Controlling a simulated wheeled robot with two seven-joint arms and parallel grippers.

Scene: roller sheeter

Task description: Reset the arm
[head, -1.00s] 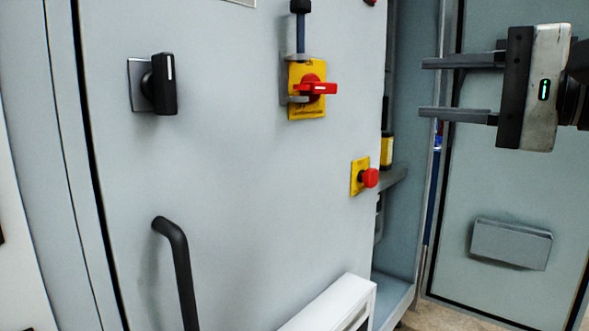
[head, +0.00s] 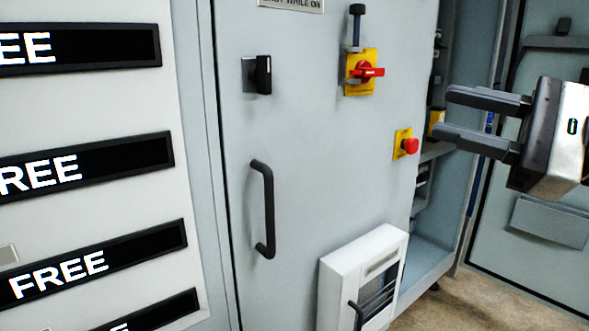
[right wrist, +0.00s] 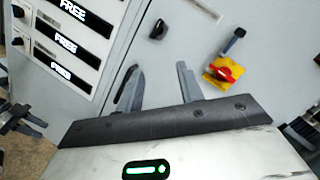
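My right gripper (head: 483,117) is at the right of the head view, in front of the open part of the cabinet. Its two fingers point left, are spread apart, and hold nothing. In the right wrist view its fingers (right wrist: 158,85) are also apart, with the cabinet door beyond them. My left gripper is not in the head view. A dark gripper-like shape (right wrist: 22,122) at the left edge of the right wrist view may be my left one; its opening cannot be told.
The grey cabinet door (head: 320,190) carries a black knob (head: 263,75), a red rotary switch (head: 366,72) on yellow, a red push button (head: 409,146) and a black handle (head: 265,208). A white box (head: 335,285) juts out low. Panels reading FREE (head: 80,165) stand left.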

